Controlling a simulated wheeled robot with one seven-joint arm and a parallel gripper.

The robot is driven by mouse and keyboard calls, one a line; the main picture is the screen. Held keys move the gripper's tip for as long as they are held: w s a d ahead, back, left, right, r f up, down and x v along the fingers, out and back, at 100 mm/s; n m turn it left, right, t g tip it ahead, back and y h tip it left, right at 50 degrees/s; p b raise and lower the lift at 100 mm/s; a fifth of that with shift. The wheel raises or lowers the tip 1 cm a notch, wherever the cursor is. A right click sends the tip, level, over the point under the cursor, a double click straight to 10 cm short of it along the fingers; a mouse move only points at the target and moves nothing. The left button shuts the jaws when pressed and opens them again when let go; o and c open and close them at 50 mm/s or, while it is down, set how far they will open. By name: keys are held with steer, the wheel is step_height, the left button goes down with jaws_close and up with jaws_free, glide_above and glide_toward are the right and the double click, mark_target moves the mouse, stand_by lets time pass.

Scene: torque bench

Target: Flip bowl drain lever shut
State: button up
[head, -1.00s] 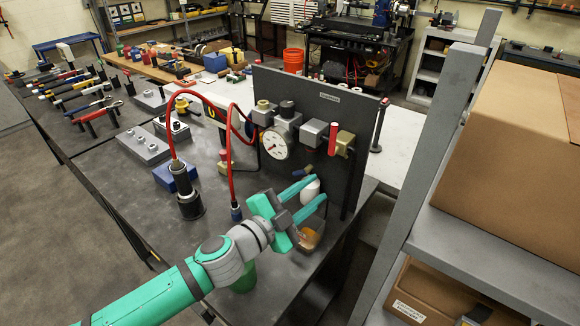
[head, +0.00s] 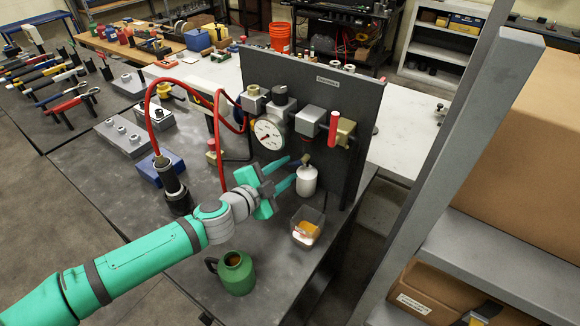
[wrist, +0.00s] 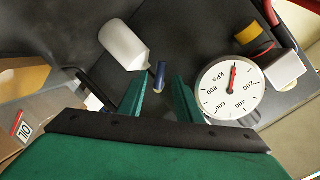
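The panel holds a white filter bowl (head: 306,182), which also shows in the wrist view (wrist: 124,46). A small lever with a blue grip (wrist: 160,75) shows beside the bowl in the wrist view; I take it for the drain lever. In the head view it is small and partly covered near the fingertips. My gripper (head: 291,171) is open just left of the bowl. In the wrist view the lever appears between the two green fingertips (wrist: 158,95) of my gripper. Neither finger visibly touches it; the depth gap is hard to judge.
A white gauge (head: 268,134) and a red-handled valve (head: 333,129) sit on the dark panel (head: 350,100). A clear cup with amber contents (head: 307,226) stands below the bowl. A green jug (head: 235,273) stands at the front. A grey shelf post (head: 440,170) rises at right.

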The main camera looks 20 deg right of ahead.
steer(key=shift+x, duration=1.3)
jaws_close()
steer(key=shift+m, duration=0.3)
steer(key=shift+r+m+t+y, duration=0.35)
steer(key=shift+m+t, duration=0.15)
steer(key=shift+m, duration=0.6)
steer(key=shift+r+m+t, duration=0.2)
steer(key=shift+m+t, duration=0.05)
steer(key=shift+m, duration=0.5)
steer(key=shift+r+m+t, duration=0.2)
steer(key=shift+m+t, duration=0.05)
steer(key=shift+m, duration=0.5)
